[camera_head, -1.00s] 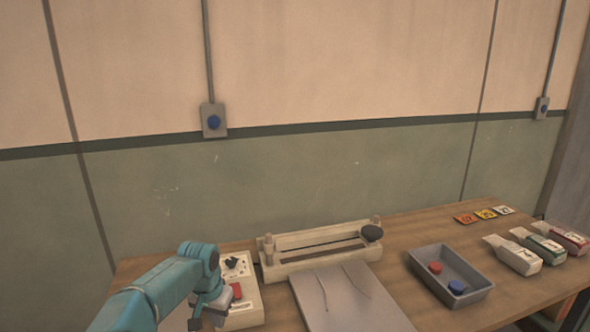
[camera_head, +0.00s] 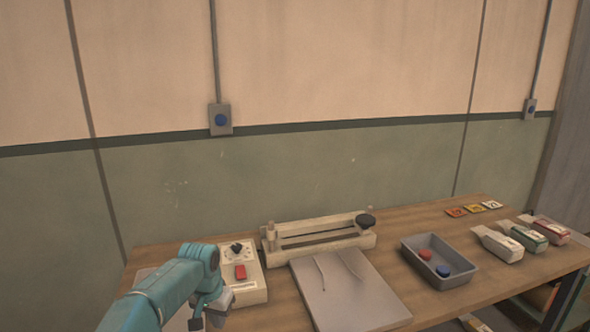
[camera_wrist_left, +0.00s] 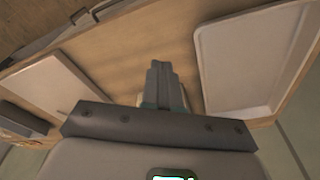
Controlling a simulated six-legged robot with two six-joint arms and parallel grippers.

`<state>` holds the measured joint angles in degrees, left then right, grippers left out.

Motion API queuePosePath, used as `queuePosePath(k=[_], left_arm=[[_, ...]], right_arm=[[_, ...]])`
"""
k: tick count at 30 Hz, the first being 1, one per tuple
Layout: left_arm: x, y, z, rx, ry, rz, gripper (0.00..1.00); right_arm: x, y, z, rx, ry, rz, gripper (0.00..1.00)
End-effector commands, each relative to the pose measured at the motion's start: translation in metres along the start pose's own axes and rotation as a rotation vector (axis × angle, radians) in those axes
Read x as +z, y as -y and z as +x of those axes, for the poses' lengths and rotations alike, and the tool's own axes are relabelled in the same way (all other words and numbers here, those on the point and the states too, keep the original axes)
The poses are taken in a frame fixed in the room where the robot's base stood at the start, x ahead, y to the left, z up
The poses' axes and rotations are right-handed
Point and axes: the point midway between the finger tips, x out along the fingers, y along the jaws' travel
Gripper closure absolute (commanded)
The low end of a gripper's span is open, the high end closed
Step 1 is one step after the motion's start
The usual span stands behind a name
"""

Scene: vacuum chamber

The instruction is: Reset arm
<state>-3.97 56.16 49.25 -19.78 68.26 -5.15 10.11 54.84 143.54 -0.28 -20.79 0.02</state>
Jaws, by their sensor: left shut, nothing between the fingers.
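My left gripper (camera_head: 210,318) is at the lower left of the head view, at the front of the bench beside the white control box (camera_head: 250,283). Its fingers also show in the left wrist view (camera_wrist_left: 161,80), shut together with nothing between them. The control box has a red button (camera_head: 240,272) and a black knob (camera_head: 236,248). My left arm partly covers the area left of the box. My right gripper is not in view.
The wooden bench (camera_head: 400,262) carries a sealer-like frame (camera_head: 318,241), a grey board (camera_head: 345,297), a grey tray (camera_head: 412,267) with a red and a blue piece, several pouches (camera_head: 497,244) and number cards (camera_head: 474,208). A white tray (camera_wrist_left: 245,60) shows in the wrist view.

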Motion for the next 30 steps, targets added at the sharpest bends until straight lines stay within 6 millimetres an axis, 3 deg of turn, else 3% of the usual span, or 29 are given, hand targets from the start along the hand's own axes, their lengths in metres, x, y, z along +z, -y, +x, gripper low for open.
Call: queuePosePath(k=[2, 8, 17, 20, 23, 27, 30], left_arm=[[0.000, 0.001, 0.001, 0.000, 0.001, -0.001, 1.00], [0.016, -0.012, 0.048, 0.051, 0.007, -0.001, 1.00], [0.066, -0.044, 0.125, 0.151, 0.016, -0.035, 1.00], [0.099, -0.060, 0.155, 0.195, 0.023, -0.068, 1.00], [0.147, -0.083, 0.186, 0.247, 0.035, -0.126, 1.00], [0.236, -0.116, 0.215, 0.306, 0.056, -0.247, 1.00], [0.293, -0.134, 0.218, 0.321, 0.073, -0.331, 1.00]], right_arm=[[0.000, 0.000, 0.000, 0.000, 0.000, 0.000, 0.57], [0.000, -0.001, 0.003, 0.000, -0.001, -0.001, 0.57], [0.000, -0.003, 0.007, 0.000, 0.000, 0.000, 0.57], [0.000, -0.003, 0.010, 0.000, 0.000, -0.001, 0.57], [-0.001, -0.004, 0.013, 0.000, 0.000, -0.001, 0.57], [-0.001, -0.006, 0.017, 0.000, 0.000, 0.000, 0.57], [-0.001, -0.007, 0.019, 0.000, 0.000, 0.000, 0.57]])
